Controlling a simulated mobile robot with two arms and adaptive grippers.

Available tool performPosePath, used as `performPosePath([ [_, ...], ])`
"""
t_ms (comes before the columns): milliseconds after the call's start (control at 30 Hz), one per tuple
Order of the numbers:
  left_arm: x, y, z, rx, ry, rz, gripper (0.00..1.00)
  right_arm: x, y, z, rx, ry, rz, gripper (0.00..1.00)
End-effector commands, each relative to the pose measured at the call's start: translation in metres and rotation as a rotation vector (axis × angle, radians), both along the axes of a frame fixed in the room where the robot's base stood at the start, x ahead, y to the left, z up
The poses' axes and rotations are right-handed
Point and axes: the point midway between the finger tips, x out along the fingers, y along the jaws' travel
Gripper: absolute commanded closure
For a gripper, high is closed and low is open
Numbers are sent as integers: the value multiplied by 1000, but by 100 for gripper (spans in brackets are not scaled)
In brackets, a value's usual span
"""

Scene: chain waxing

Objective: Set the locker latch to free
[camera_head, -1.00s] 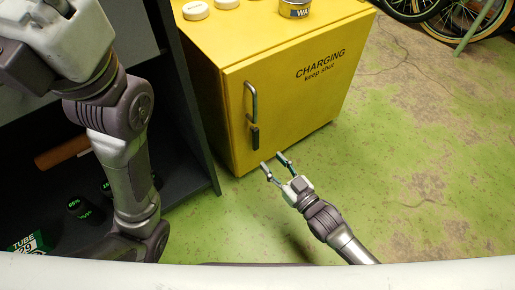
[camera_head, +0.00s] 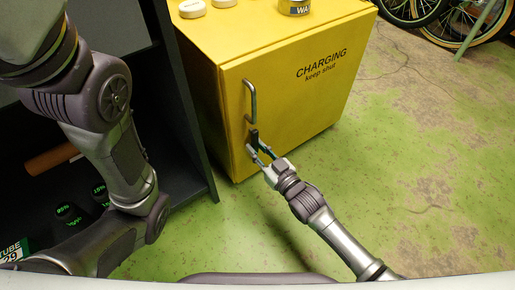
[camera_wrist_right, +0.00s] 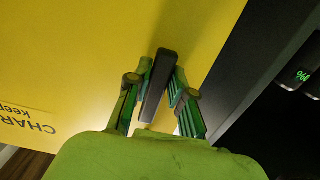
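The yellow locker (camera_head: 222,105), marked CHARGING keep shut, stands with its door closed. A curved metal handle (camera_head: 250,99) is on the door's left side. The dark latch (camera_head: 254,137), a short bar, sits just below the handle and looks upright. My right gripper (camera_head: 258,149) is at the latch, with its fingers partly covering it. In the right wrist view the latch (camera_wrist_right: 160,78) lies between the two fingers (camera_wrist_right: 164,80). The fingers look open around it, close to its sides; contact is hard to tell. My left arm shows at the left, but its gripper is out of view.
A dark shelf unit (camera_head: 190,125) with green-labelled cylinders (camera_head: 67,213) and a brown roll (camera_head: 50,161) stands left of the locker. A tin (camera_head: 295,5) and pale discs (camera_head: 192,9) are on the locker top. Bicycle wheels (camera_head: 470,20) are far right. Green floor is clear at right.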

Motion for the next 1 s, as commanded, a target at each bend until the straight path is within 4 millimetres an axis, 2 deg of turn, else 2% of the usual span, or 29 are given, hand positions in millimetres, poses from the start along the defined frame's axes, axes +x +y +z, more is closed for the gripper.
performPosePath([
  [33,0,0,0,0,0,0,60,0,0,0,0,0,0,91],
  [100,0,0,0,0,0,0,60,0,0,0,0,0,0,100],
  [467,0,0,0,0,0,0,60,0,0,0,-2,-2,0,100],
  [767,0,0,9,-2,-2,-2,60,3,-5,2,-73,-52,0,100],
  [867,17,1,4,-3,48,0,60,5,-8,3,-126,-89,-1,100],
  [1000,27,2,3,-4,80,-3,60,9,-13,6,-221,-158,-1,100],
])
